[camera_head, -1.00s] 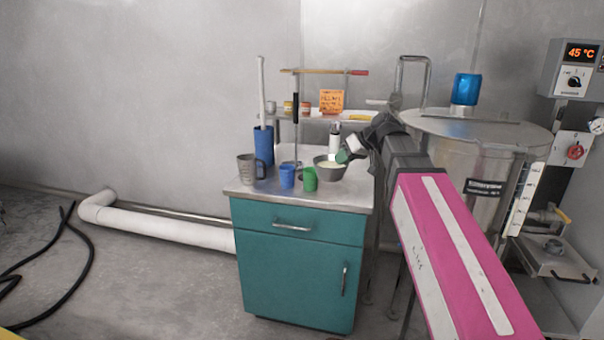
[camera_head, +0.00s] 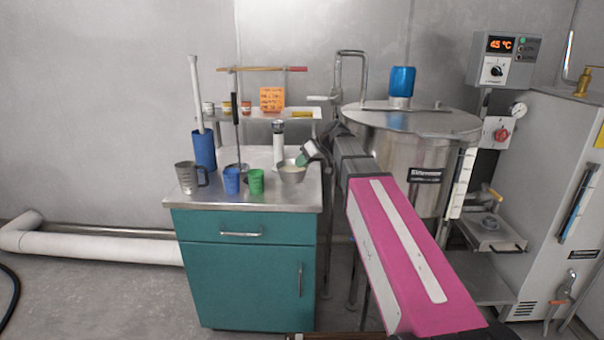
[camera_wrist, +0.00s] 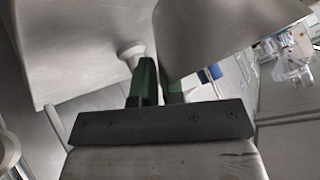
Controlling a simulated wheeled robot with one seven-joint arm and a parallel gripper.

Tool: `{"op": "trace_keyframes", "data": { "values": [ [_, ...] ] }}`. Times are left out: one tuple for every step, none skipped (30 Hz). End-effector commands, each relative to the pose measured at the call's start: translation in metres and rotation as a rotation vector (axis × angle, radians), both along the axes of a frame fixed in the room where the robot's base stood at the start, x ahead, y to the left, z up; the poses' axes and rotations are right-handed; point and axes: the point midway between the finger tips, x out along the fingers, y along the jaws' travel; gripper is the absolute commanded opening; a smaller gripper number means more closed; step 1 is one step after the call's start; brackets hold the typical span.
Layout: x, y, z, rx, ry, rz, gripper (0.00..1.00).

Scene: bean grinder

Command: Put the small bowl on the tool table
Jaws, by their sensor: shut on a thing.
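The small bowl (camera_head: 291,174) is grey metal and looks pale inside. It is over the right part of the steel top of a teal cabinet (camera_head: 240,205), which may be the tool table. I cannot tell whether it touches the top. My gripper (camera_head: 304,158) is at the bowl's upper right edge, its green fingers shut on the rim. In the wrist view, the fingers (camera_wrist: 158,87) close around the wall of the bowl (camera_wrist: 215,35), which fills the upper right.
A metal mug (camera_head: 188,178), blue cup (camera_head: 231,181), green cup (camera_head: 256,182) and white-and-dark cylinder (camera_head: 278,145) stand on the top near the bowl. A tall blue container (camera_head: 204,150) stands behind the mug. A large steel vat (camera_head: 385,155) is right of the cabinet.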

Motion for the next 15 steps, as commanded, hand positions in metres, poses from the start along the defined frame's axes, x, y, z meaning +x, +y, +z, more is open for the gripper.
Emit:
{"op": "trace_keyframes", "data": {
  "values": [
    [0.002, -0.001, -0.001, 0.002, 0.001, 0.0, 0.0],
    [0.002, -0.001, -0.002, 0.001, 0.0, 0.0, 0.0],
    [0.001, -0.001, -0.004, 0.002, 0.001, 0.0, 0.0],
    [0.001, -0.001, -0.006, 0.001, 0.001, 0.0, 0.0],
    [0.001, -0.001, -0.009, 0.001, 0.001, 0.0, 0.0],
    [0.001, -0.001, -0.014, 0.001, 0.003, 0.0, 0.0],
    [0.0, -0.001, -0.017, 0.001, 0.003, 0.0, 0.0],
    [0.0, -0.001, -0.021, 0.001, 0.004, 0.0, 0.0],
    [0.0, -0.001, -0.026, 0.001, 0.004, 0.0, 0.0],
    [0.001, -0.001, -0.03, 0.001, 0.003, 0.0, 0.0],
    [0.001, -0.001, -0.034, 0.001, 0.002, -0.001, 0.0],
    [0.001, -0.001, -0.038, 0.001, 0.002, -0.001, 0.0],
    [0.001, -0.001, -0.04, 0.001, 0.001, 0.0, 0.0],
    [0.001, -0.001, -0.041, 0.001, 0.001, 0.0, 0.0],
    [0.001, -0.001, -0.041, 0.001, 0.001, 0.0, 0.0]
  ]
}}
